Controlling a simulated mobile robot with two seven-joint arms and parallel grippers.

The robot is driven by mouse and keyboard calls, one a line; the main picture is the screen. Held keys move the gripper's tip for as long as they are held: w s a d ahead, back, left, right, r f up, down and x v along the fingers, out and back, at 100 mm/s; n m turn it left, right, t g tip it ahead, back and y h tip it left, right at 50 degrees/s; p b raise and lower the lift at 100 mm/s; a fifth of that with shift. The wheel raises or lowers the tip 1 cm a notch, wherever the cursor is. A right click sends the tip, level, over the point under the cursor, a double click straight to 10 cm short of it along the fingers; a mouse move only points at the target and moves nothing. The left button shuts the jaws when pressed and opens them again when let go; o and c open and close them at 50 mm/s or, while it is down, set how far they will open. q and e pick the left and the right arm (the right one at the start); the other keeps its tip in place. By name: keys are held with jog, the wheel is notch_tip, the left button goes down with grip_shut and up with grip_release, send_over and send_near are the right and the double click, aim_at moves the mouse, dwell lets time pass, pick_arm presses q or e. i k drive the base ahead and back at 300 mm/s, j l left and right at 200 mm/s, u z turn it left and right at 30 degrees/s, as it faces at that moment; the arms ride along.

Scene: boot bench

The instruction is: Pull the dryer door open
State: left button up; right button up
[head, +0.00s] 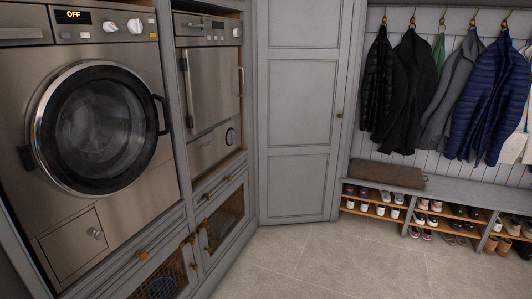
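Two steel appliances are built into grey cabinetry on the left, and no label shows which one is the dryer. The nearer one has a round door (95,118) with dark glass, a chrome ring and a dark handle (162,115) on its right side; its display (74,15) reads OFF. The farther one has a flat rectangular door (212,88) with a vertical bar handle (241,81) on its right. Both doors look shut. Neither of my grippers is in view.
Drawers and mesh-front cabinets (226,213) lie below the appliances. A tall grey cupboard door (300,110) stands at the back. At the right, coats (410,90) hang above a bench (460,190) with shoes below. The tiled floor (330,265) is clear.

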aim_at(212, 75)
jog(key=i, duration=1.3)
jog(key=i+l+u, duration=0.1)
jog(key=i+u, duration=0.25)
jog(key=i, duration=0.15)
jog(key=i+l+u, duration=0.35)
jog(key=i, duration=0.15)
jog(key=i+j, duration=0.05)
jog(key=j, duration=0.05)
